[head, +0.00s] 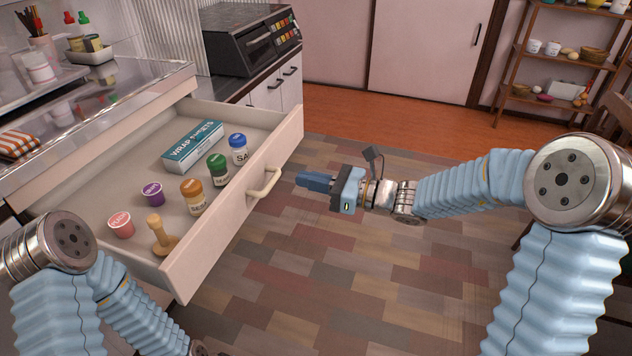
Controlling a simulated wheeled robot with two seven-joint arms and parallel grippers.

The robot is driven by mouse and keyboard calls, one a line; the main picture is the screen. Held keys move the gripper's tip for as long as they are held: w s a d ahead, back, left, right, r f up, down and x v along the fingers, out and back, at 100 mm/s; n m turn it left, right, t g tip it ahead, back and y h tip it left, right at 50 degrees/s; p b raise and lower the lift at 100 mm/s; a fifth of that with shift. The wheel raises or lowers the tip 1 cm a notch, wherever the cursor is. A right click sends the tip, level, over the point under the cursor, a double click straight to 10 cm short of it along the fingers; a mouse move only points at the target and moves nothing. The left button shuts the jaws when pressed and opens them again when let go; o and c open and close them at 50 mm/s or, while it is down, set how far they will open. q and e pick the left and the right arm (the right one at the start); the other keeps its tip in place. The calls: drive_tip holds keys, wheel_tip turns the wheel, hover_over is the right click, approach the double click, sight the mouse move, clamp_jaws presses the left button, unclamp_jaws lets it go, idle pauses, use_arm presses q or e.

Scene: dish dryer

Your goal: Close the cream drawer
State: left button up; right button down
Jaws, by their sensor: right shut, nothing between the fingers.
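The cream drawer (234,216) is pulled well out of the counter on the left. Its front panel faces right and carries a curved cream handle (265,183). My right gripper (303,181) is shut and empty, its fingers pointing left at the handle with a small gap that looks clear. In the drawer are a wrap box (193,146), a blue-capped jar (238,150), a green-capped jar (217,170), an orange-capped jar (192,197), a purple-lidded cup (153,194), a red-lidded cup (121,225) and a wooden tool (160,236). My left arm is at the lower left; its gripper is out of view.
The counter (100,84) above the drawer holds a striped cloth (17,145) and a bottle tray (92,54). A dark oven (240,38) stands at the back. A wooden shelf (563,60) is at the far right. The tiled floor (330,270) right of the drawer is clear.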

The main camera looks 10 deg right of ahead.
sight(254, 169)
drive_tip(key=x, duration=0.9)
drive_tip(key=shift+w+a+p, duration=0.1)
drive_tip(key=shift+a+p, duration=0.1)
drive_tip(key=shift+p, duration=0.15)
use_arm(q)
drive_tip(key=shift+d+r, duration=0.15)
drive_tip(key=shift+r, duration=0.25)
use_arm(e)
drive_tip(key=shift+a, duration=0.1)
drive_tip(key=shift+w+a+f, duration=0.1)
